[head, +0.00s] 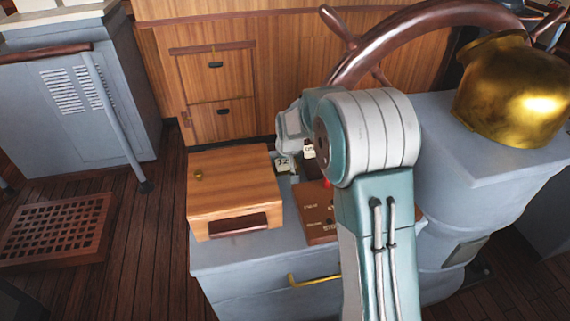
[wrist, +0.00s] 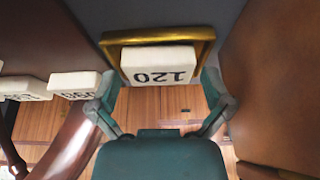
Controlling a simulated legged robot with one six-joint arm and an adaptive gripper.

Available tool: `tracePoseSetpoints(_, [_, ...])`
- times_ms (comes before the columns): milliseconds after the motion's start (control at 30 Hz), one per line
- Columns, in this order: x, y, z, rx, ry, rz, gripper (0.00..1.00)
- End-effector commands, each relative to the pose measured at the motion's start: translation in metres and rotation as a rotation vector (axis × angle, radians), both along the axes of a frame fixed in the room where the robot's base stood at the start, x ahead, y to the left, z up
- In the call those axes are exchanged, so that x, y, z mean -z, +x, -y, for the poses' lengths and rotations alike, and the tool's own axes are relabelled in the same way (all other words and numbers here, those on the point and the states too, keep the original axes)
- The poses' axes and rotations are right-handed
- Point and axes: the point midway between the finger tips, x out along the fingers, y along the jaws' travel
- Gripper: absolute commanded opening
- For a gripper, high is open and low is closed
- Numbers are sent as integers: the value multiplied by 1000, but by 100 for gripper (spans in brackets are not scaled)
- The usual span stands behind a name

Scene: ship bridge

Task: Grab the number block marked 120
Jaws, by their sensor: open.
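The number block marked 120 (wrist: 158,66) is a white block with dark digits, upside down in the wrist view. It sits at a gold-coloured frame (wrist: 157,35), whose rim runs along its top and sides in the picture. My gripper (wrist: 160,88) is open, with its two teal fingers spread to the left and right of the block. The block lies between or just beyond the fingertips; I cannot tell whether they touch it. In the head view my arm hides most of this spot, and I cannot make out the 120 there.
Other white number blocks (wrist: 74,85) stand to the left in the wrist view. A wooden box (head: 235,187) and a brown panel (head: 317,208) lie on the grey console (head: 262,262). The ship's wheel (head: 420,24) and a brass dome (head: 515,90) stand behind and right.

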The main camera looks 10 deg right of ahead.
Motion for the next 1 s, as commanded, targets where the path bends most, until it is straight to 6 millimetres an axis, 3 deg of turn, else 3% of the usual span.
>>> tracePoseSetpoints(67, [0,0,0,0,0,0,100])
tracePoseSetpoints(167, [0,0,0,0,0,0,55])
tracePoseSetpoints(200, [0,0,0,0,0,0,47])
tracePoseSetpoints(667, [-5,0,0,0,0,0,46])
tracePoseSetpoints(900, [-36,-1,0,0,1,3,46])
tracePoseSetpoints(1000, [-50,-14,6,1,0,2,46])
